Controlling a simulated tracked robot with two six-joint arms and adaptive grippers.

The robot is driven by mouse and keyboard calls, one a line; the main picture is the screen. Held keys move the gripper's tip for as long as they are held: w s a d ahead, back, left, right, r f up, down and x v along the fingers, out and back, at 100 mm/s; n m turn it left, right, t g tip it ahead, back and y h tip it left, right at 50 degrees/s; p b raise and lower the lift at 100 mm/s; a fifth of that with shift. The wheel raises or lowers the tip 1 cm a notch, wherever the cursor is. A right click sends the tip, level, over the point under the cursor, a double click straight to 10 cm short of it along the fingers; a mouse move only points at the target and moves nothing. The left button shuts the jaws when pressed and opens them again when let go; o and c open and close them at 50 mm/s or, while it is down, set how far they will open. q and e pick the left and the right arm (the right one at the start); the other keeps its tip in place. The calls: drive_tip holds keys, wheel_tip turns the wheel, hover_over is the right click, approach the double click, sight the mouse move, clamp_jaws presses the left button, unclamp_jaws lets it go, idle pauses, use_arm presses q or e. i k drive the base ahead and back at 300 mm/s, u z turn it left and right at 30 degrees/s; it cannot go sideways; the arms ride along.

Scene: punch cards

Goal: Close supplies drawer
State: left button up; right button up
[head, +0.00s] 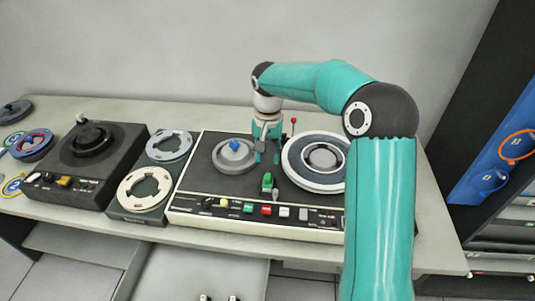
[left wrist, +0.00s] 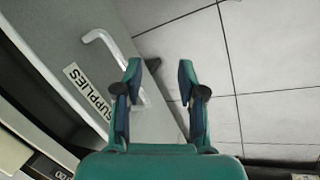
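The supplies drawer shows in the left wrist view as a grey front with a white "SUPPLIES" label (left wrist: 88,92) and a pale bar handle (left wrist: 103,42). In the head view a pale open drawer (head: 180,272) juts out below the table's front edge, its near part cut off by the frame. My left gripper (left wrist: 159,68) is open, with its left finger overlapping the handle in the picture; I cannot tell if they touch. My left arm is not in the head view. My right gripper (head: 268,158) points down over the tape deck, fingers apart, seemingly empty.
The tape deck (head: 185,203), with reels and coloured buttons, stands on the table (head: 440,240). A dark turntable unit (head: 60,185) and loose reels (head: 145,188) are at left. A dark rack (head: 480,165) stands at right. Tiled floor (left wrist: 270,50) lies beside the drawer.

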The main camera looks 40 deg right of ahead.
sight(156, 272)
drive_tip(key=k, duration=1)
